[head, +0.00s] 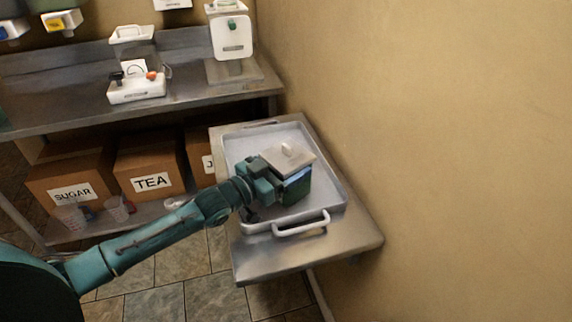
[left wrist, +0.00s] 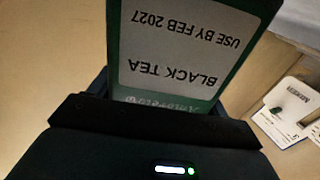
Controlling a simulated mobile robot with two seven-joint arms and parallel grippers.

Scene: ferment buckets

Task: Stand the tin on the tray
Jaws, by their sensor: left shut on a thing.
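The tin (head: 297,187) is a dark green box with a pale metal lid (head: 288,158). In the left wrist view the tin (left wrist: 185,45) fills the top middle, its white label reading "BLACK TEA, USE BY FEB 2027" upside down. My left gripper (head: 276,187) is shut on the tin from its left side. The tin looks upright, over the grey tray (head: 333,183). I cannot tell whether its base touches the tray floor. The tray has raised rims and a white handle at the near end. My right gripper is not in view.
The tray lies on a small steel table (head: 260,262) against the tan wall (head: 430,140). A steel counter (head: 60,108) behind holds white devices (head: 136,88). Cardboard boxes marked SUGAR (head: 70,182) and TEA (head: 150,168) and clear cups (head: 118,208) sit below.

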